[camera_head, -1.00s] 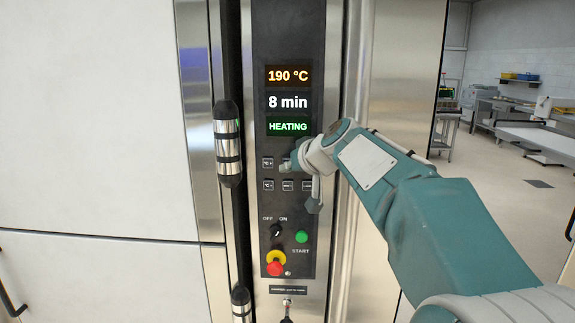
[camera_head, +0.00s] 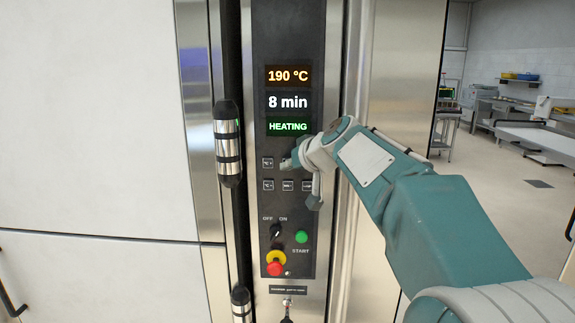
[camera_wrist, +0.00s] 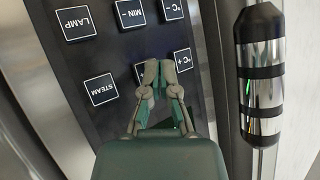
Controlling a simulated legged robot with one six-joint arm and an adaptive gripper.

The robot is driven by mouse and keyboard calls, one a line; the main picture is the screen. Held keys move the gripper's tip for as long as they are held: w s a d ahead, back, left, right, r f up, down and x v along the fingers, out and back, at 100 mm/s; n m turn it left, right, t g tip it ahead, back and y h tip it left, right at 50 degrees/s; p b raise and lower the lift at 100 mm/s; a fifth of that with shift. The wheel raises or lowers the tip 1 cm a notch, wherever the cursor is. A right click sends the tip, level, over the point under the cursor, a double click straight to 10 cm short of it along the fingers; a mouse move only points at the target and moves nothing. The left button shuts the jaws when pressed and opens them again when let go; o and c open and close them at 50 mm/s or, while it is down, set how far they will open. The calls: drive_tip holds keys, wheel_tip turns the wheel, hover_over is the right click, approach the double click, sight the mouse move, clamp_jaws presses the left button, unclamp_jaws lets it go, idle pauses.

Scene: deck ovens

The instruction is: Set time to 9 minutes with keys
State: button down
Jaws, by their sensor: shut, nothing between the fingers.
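The control panel (camera_head: 261,205) has a time display (camera_head: 288,102) reading 8 min, between a 190 °C display (camera_head: 289,76) and a HEATING display (camera_head: 288,127). My gripper (camera_head: 288,164) is shut and empty, at the upper row of keys. In the wrist view its fingertips (camera_wrist: 161,78) cover most of a key between the STEAM key (camera_wrist: 102,89) and the °C+ key (camera_wrist: 183,60). The MIN- key (camera_wrist: 130,12) sits in the other row, in clear view.
The LAMP key (camera_wrist: 76,22) and °C- key (camera_wrist: 172,9) flank the MIN- key. An on/off knob (camera_head: 277,231), green START button (camera_head: 301,237) and red stop button (camera_head: 275,268) sit lower. A vertical door handle (camera_head: 228,145) stands left of the panel.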

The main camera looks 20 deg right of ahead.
drive_tip(key=shift+w+d, duration=0.15)
drive_tip(key=shift+w, duration=0.2)
idle(0.4)
idle(0.3)
drive_tip(key=shift+s+a, duration=0.25)
drive_tip(key=shift+s, duration=0.5)
drive_tip(key=shift+s, duration=0.1)
drive_tip(key=s, duration=0.1)
drive_tip(key=s+a, duration=0.1)
drive_tip(key=s, duration=0.2)
drive_tip(key=shift+s+a, duration=0.3)
drive_tip(key=shift+s, duration=0.05)
drive_tip(key=s+f+g+h, duration=0.1)
drive_tip(key=s+f+g, duration=0.1)
drive_tip(key=s+f, duration=0.5)
drive_tip(key=s+f+g+h, duration=0.1)
drive_tip(key=s+f, duration=0.5)
drive_tip(key=s, duration=0.6)
drive_tip(key=s+a+f+m+g+h, duration=0.1)
drive_tip(key=s+f+g+h, duration=0.1)
drive_tip(key=s+f, duration=0.5)
drive_tip(key=s+g, duration=0.1)
drive_tip(key=s, duration=0.2)
drive_tip(key=shift+f, duration=0.3)
